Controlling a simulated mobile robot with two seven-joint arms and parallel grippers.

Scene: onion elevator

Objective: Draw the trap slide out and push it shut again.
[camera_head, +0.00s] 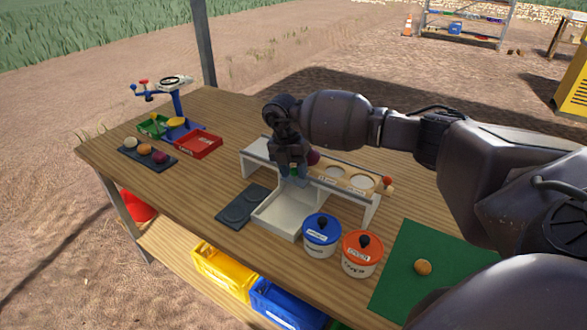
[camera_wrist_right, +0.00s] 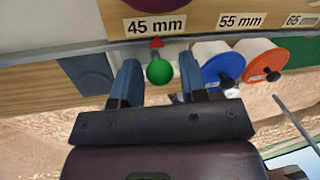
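A white sizing rack (camera_head: 256,154) with a wooden top and round holes stands on the table; the wrist view shows its 45 mm (camera_wrist_right: 155,25) and 55 mm labels. A green knob (camera_wrist_right: 159,71) on a short stem sticks out under the 45 mm label, below a small red triangle (camera_wrist_right: 157,43). The slide itself is hidden. My right gripper (camera_head: 293,175) points down at the rack's front. Its fingers (camera_wrist_right: 159,82) are open on either side of the knob, with a visible gap on both sides. A purple onion (camera_head: 313,157) shows just behind the gripper. My left gripper is not in view.
A white tray (camera_head: 277,216) lies below the gripper, beside a dark plate (camera_head: 236,210). A blue pot (camera_head: 321,236) and an orange pot (camera_head: 361,255) stand close on the right. A green mat (camera_head: 420,251) holds one onion. A scale and small trays stand at the left.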

